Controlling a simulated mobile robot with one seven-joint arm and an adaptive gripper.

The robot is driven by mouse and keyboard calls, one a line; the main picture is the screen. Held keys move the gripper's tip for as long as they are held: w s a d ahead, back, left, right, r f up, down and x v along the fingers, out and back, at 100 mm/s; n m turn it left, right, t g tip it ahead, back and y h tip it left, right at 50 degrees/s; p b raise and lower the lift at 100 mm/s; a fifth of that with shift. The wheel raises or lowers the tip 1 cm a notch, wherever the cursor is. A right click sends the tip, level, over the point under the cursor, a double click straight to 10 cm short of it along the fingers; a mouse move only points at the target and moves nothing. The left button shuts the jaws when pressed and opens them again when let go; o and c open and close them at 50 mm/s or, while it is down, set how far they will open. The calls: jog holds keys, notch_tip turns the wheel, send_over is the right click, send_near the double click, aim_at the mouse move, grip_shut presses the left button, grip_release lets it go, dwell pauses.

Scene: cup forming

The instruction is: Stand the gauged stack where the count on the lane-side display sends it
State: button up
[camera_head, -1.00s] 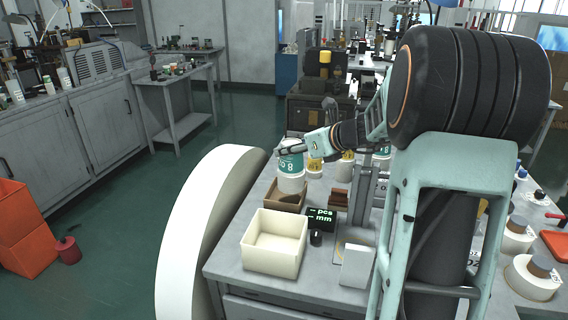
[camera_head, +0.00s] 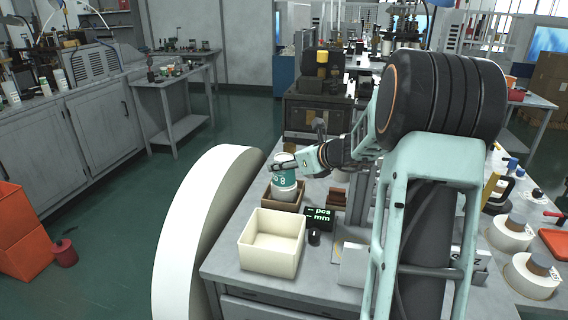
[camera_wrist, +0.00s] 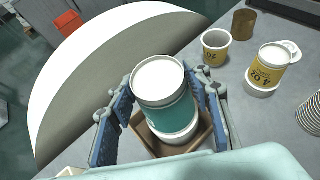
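A teal and white cup stack (camera_head: 284,178) marked 8 shows at the left side of the bench, leaning slightly. My gripper (camera_head: 288,165) is around its upper part. In the wrist view the stack (camera_wrist: 166,108) sits between my two fingers (camera_wrist: 162,95), which appear to press on its sides. Its lower end is over or inside a brown open tray (camera_wrist: 155,143); I cannot tell whether it touches the floor of the tray. The tray (camera_head: 298,201) also shows in the head view. The dark display (camera_head: 319,218) reads "– pcs" and "– mm" in green, with no number.
A cream open bin (camera_head: 272,263) stands in front of the tray. A yellow-banded 4 oz stack (camera_wrist: 268,72) and a yellow-banded cup (camera_wrist: 215,48) stand to the right in the wrist view. A big white curved body (camera_head: 190,235) borders the bench's left edge. White round holders (camera_head: 512,232) are at right.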

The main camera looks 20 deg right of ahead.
jog(key=o, duration=0.3)
jog(key=shift+r, duration=0.1)
jog(key=shift+s+d+r, duration=0.1)
jog(key=shift+r, duration=0.1)
jog(key=v, duration=1.1)
jog(key=shift+s, duration=0.3)
jog(key=shift+r, duration=0.1)
